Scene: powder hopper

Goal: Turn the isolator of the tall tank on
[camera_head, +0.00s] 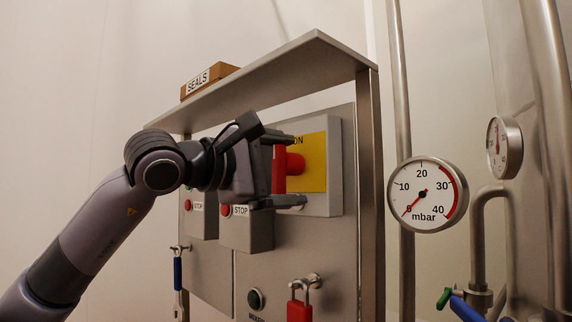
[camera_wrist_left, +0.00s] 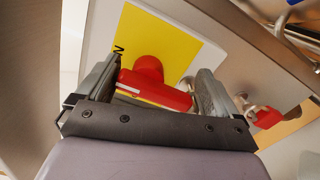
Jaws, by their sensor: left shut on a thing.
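The isolator has a red rotary handle (camera_head: 291,162) on a yellow plate (camera_head: 315,163) fixed to a grey box (camera_head: 335,168). Part of the word "ON" shows at the plate's upper edge. My left gripper (camera_head: 280,172) is shut on the red handle, one finger above and one below it in the head view. In the left wrist view the handle (camera_wrist_left: 152,84) lies between the two fingers of the gripper (camera_wrist_left: 150,92), with the yellow plate (camera_wrist_left: 170,40) behind. The gripper hides part of the handle and plate. My right gripper is not in view.
A metal shelf (camera_head: 280,75) with a "SEALS" box (camera_head: 207,80) overhangs the panel. Red STOP buttons (camera_head: 225,210) sit below left, and a red padlock (camera_head: 299,310) hangs below. Pressure gauges (camera_head: 427,194) and pipes stand at the right.

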